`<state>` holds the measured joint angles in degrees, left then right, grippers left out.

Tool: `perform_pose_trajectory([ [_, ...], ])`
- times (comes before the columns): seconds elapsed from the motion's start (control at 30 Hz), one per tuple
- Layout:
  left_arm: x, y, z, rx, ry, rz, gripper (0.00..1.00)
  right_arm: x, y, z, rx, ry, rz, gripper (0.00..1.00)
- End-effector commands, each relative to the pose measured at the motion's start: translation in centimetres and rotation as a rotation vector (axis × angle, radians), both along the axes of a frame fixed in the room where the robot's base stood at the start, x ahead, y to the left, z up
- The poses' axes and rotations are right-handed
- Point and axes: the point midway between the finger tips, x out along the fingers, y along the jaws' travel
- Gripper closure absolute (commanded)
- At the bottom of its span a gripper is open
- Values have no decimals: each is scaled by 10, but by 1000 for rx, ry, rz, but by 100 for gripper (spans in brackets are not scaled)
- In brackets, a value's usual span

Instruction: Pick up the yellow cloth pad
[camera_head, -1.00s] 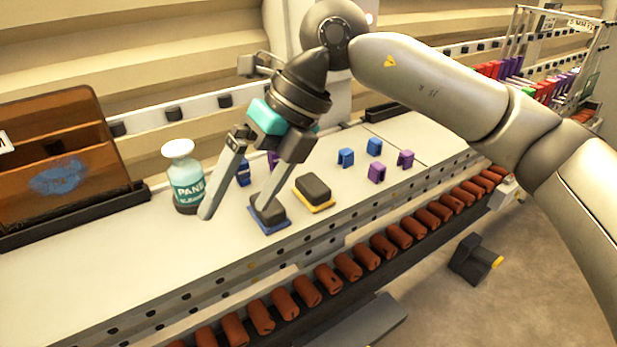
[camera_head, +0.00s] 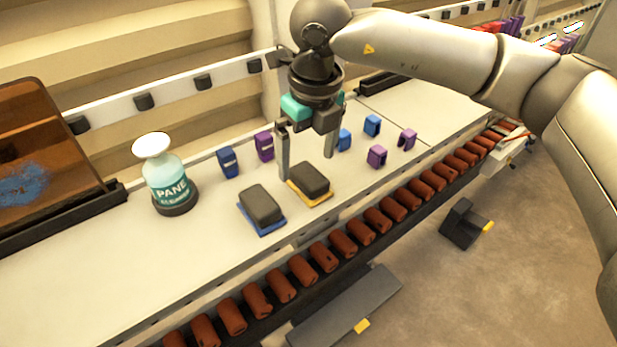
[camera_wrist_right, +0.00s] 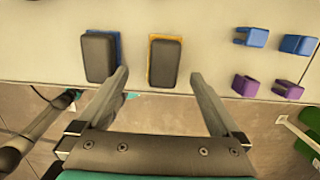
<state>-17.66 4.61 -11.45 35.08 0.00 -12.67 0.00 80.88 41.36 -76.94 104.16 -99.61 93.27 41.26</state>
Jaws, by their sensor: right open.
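The yellow cloth pad (camera_head: 323,199) lies on the light worktop, with a dark grey block-shaped top over a yellow base. It also shows in the right wrist view (camera_wrist_right: 165,62), ahead of the fingertips and between their lines. A like pad with a blue base (camera_head: 262,211) lies to its left. My right gripper (camera_head: 307,168) is open and empty, pointing down just behind and above the yellow pad. In the right wrist view its two fingers (camera_wrist_right: 160,72) are spread wide. My left gripper is not in view.
A spray-type bottle labelled PANE (camera_head: 170,180) stands to the left. Blue clips (camera_head: 228,162) and purple clips (camera_head: 377,156) stand on the worktop behind and right. A row of brown rollers (camera_head: 326,257) runs along the front edge. A brown box (camera_head: 35,150) stands at far left.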

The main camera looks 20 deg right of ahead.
Motion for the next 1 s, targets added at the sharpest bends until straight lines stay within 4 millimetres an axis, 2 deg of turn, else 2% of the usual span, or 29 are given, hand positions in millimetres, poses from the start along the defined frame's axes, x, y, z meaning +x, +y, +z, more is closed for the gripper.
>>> perform_pose_trajectory([
  [0.2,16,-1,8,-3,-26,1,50,2,-3,-17,-2,5,0,0],
  [0.43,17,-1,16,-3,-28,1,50,7,-5,-49,0,3,0,0],
  [0.73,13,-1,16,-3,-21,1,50,8,-4,-56,1,0,1,0],
  [1.0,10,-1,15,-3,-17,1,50,8,-4,-55,1,0,1,29],
])
